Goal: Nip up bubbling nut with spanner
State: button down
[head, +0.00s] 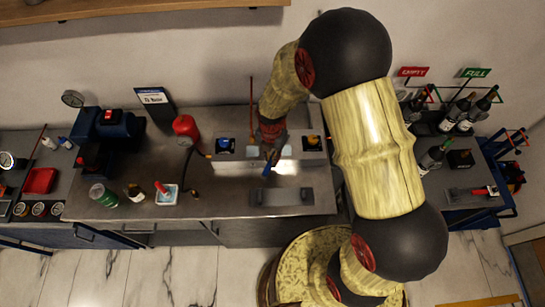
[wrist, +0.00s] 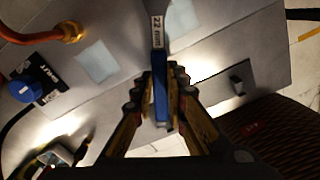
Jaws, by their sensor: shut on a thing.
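My gripper (wrist: 166,90) is shut on the blue handle of a spanner (wrist: 158,38), which is marked 22 and has a grey upper part running out of the top of the wrist view. In the head view the spanner's blue handle (head: 267,168) shows below my gripper (head: 271,150), over the grey gauge rig (head: 226,158). A brass nut (wrist: 73,34) sits on the end of an orange pipe at the upper left of the wrist view, apart from the visible part of the spanner. The spanner's jaw is out of view, and I see no bubbles.
A blue knob (wrist: 25,90) on a black plate stands left of my gripper in the wrist view. In the head view a red cylinder (head: 186,127) stands left of the rig, and a grey tray (head: 282,197) lies in front. Bottles (head: 460,108) stand at the right.

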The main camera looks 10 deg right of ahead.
jog(key=shift+w+a+m, duration=0.15)
jog(key=shift+a+m, duration=0.05)
jog(key=shift+m, duration=0.1)
dwell(0.4)
jog(key=shift+s+d+n, duration=0.55)
jog(key=shift+d+n, duration=0.2)
jog(key=shift+n, duration=0.15)
dwell(0.3)
jog(key=shift+s, duration=0.1)
dwell(0.3)
jog(key=s+a, duration=0.1)
jog(key=s, duration=0.1)
jog(key=s+a+p, duration=0.1)
jog(key=s, duration=0.1)
jog(key=shift+a, duration=0.3)
dwell(0.8)
jog(key=shift+r, duration=0.15)
notch_tip(320, 180, up, 4)
jog(key=p, duration=0.3)
jog(key=shift+r, duration=0.1)
jog(key=shift+s, duration=0.1)
dwell(0.7)
